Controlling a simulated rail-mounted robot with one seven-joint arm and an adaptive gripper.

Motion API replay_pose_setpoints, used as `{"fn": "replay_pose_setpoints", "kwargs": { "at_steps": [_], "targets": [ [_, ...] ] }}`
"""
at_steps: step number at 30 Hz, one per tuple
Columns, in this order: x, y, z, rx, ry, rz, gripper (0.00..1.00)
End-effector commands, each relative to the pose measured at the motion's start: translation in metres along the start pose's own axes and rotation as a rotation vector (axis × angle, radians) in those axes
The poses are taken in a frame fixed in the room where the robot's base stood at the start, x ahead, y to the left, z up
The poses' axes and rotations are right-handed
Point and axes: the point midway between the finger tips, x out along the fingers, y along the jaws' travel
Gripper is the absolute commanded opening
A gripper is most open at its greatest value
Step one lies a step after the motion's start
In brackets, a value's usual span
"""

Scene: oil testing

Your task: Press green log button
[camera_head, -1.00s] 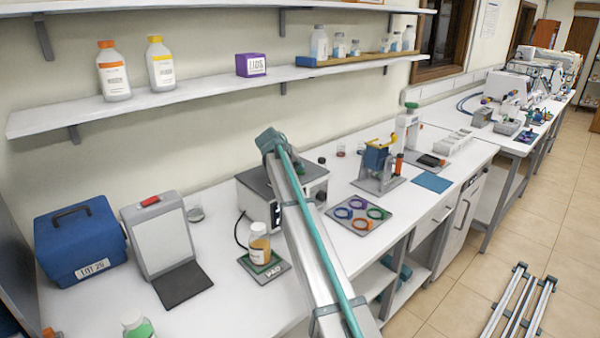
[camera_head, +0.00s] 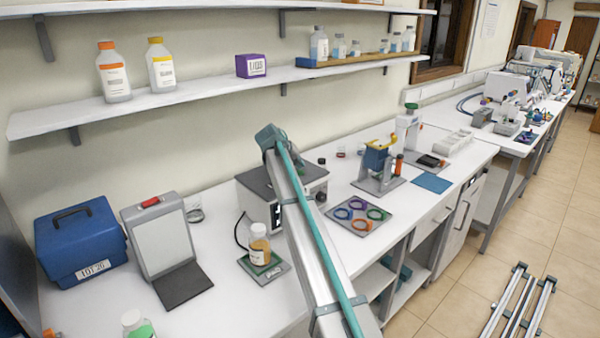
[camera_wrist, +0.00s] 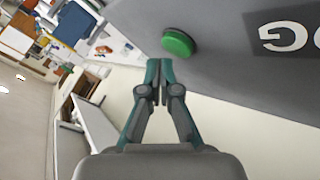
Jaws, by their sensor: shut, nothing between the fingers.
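The green log button (camera_wrist: 178,43) is a round domed button on a dark grey face in the wrist view. White letters (camera_wrist: 284,36) ending in "OG" show upside down on the same face to its right. My gripper (camera_wrist: 158,68) is shut and empty, with its fingertips just below and to the left of the button in the picture. A small gap shows between the tips and the button, and I see no contact. In the head view my arm (camera_head: 310,220) crosses the bench, and neither the gripper nor the button can be made out there.
A grey box-shaped device (camera_head: 255,187) stands behind my arm. A bottle with amber contents (camera_head: 259,244) stands on a green pad to its left. A blue case (camera_head: 80,245) and a tilted panel (camera_head: 158,235) are further left. Coloured rings (camera_head: 377,213) lie on a mat to the right.

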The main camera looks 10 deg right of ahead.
Motion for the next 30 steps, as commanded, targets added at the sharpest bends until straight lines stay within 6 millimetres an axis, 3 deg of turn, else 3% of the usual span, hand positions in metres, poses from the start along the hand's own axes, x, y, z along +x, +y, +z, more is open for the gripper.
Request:
{"fn": "replay_pose_setpoints", "kwargs": {
  "at_steps": [10, 30],
  "targets": [
    [-0.003, 0.002, -0.003, 0.0, 0.001, 0.0, 0.0],
    [-0.035, 0.026, -0.026, 0.0, 0.0, 0.0, 0.0]
  ]
}}
